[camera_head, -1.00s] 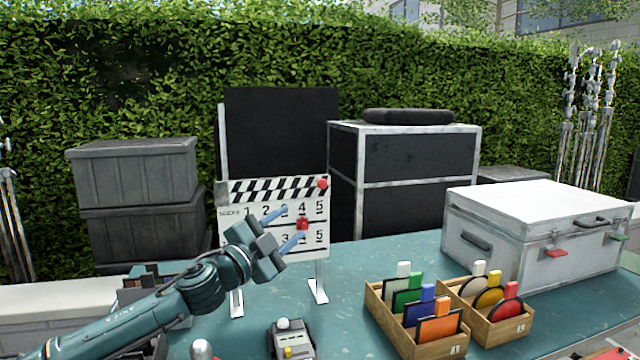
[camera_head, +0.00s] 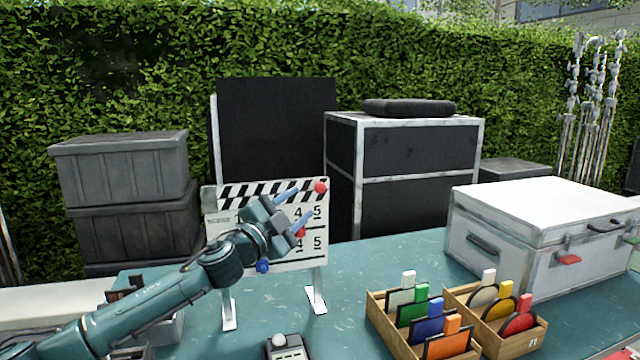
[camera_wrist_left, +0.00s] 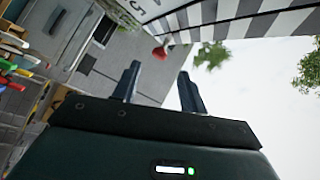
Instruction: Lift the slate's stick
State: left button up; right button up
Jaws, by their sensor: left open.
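The slate (camera_head: 290,258) stands upright on two white feet on the teal table. Its black-and-white striped stick (camera_head: 240,192) lies along its top edge, with a red knob (camera_head: 320,187) at the right end. My left gripper (camera_head: 304,204) is open and empty in front of the slate's upper right, its fingers pointing at the knob end. In the left wrist view the knob (camera_wrist_left: 160,53) shows just beyond the gap between the open fingers (camera_wrist_left: 160,72), and the stripes (camera_wrist_left: 240,18) run along the top. My left arm hides part of the slate's face. My right gripper is not seen.
Wooden boxes of coloured cards (camera_head: 400,340) stand right of the slate. A white case (camera_head: 540,208) is at the right. A small grey device (camera_head: 287,350) sits at the front. Black cases (camera_head: 420,150) stand behind. The table between slate and white case is clear.

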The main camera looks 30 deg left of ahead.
aim_at(316, 190)
pick_arm(q)
jog(key=p+x, duration=0.2)
jog(key=x, duration=0.5)
jog(key=shift+w+r+p, duration=0.15)
jog(key=shift+w+p, duration=0.05)
jog(key=shift+p, duration=0.1)
jog(key=shift+w+d, duration=0.15)
jog(key=shift+w, duration=0.45)
grip_shut()
